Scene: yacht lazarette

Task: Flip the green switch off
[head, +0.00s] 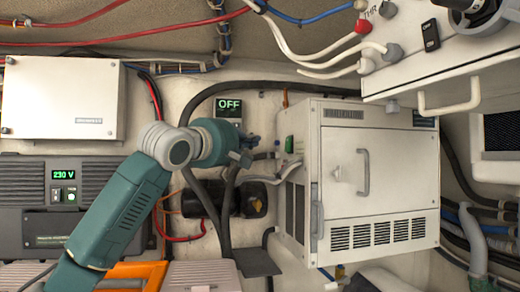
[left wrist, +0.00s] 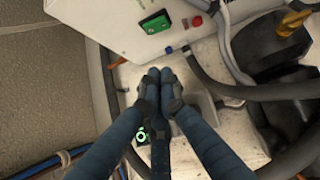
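A green switch (head: 289,144) sits on the left side wall of the white cabinet (head: 372,165). In the left wrist view the green switch (left wrist: 155,22) shows as a rocker in a dark frame, above the fingers. My left gripper (head: 245,157) is left of the switch, with a small gap between them in the head view. In the left wrist view my left gripper's fingertips (left wrist: 158,76) are together, with nothing visible between them, apart from the switch. A small display (head: 229,104) reads OFF in pale green letters. My right gripper is not in view.
The cabinet has a door handle (head: 364,172). A grey inverter (head: 30,200) with a 230 V display stands at left. Black hoses (head: 224,215) run below my left gripper. A red button (left wrist: 197,21) sits beside the green switch.

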